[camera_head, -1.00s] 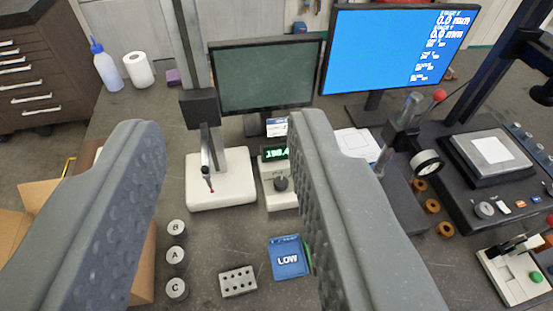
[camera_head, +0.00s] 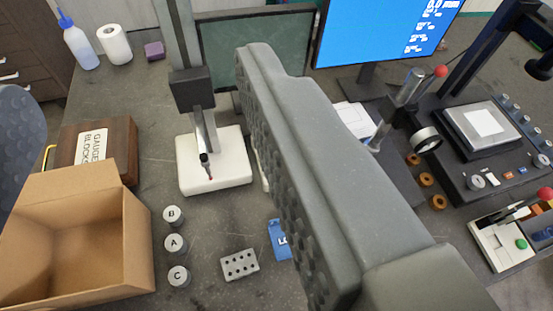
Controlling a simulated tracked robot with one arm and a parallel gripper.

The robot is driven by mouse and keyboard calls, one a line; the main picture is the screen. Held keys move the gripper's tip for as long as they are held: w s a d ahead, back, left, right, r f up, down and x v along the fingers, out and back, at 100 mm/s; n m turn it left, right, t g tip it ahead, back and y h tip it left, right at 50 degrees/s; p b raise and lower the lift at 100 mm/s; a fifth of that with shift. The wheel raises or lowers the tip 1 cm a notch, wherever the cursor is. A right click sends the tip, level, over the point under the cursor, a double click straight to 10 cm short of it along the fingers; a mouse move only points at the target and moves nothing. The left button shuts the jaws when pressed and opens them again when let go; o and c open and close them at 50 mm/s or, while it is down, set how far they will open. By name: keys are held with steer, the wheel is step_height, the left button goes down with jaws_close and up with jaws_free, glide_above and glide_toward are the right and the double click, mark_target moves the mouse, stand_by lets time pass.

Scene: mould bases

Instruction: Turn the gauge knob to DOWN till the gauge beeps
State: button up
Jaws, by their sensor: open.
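My gripper (camera_head: 140,78) is open wide and empty. Its right finger rises through the middle of the view, and its left finger shows only at the left edge. The gauge with the green readout and dark knob is almost wholly hidden behind the right finger; only a thin pale sliver of its body (camera_head: 262,176) shows beside that finger. I cannot see the knob or how it is turned. A white-based stand (camera_head: 220,176) with a thin red-tipped probe is just left of the gauge.
An open cardboard box (camera_head: 135,245) and a gauge-block case (camera_head: 125,158) lie at left. Weights marked B (camera_head: 172,216), A (camera_head: 174,244) and C (camera_head: 178,276), a drilled block (camera_head: 240,264) and a blue LOW card (camera_head: 278,240) are in front. Monitors (camera_head: 385,35) stand behind.

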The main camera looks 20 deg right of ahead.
steer(key=w+d+f+m+g+p, duration=0.2)
steer(key=w+f+g+p, duration=0.15)
steer(key=w, duration=0.45)
steer(key=w+d+f+m+g+h+p, duration=0.1)
steer(key=w+d+f+m+g+p, duration=0.15)
steer(key=w+f, duration=0.35)
steer(key=w+d+f+m+g+p, duration=0.1)
steer(key=w+d+f+g+p, duration=0.15)
steer(key=w, duration=0.65)
steer(key=w+d+f+m+g+p, duration=0.1)
steer(key=d+f+g+p, duration=0.1)
steer(key=f, duration=1)
steer(key=w+d+f+m+g+p, duration=0.1)
steer(key=d+f+m+g+p, duration=0.1)
steer(key=f, duration=1.1)
steer(key=w+d+f+m+g+y+p, duration=0.1)
steer(key=d+f+m+g+p, duration=0.1)
steer(key=f, duration=1)
steer(key=shift+w+d+f+g+p, duration=0.15)
steer(key=shift+w+d+g+p, duration=0.25)
steer(key=shift+d+p, duration=0.4)
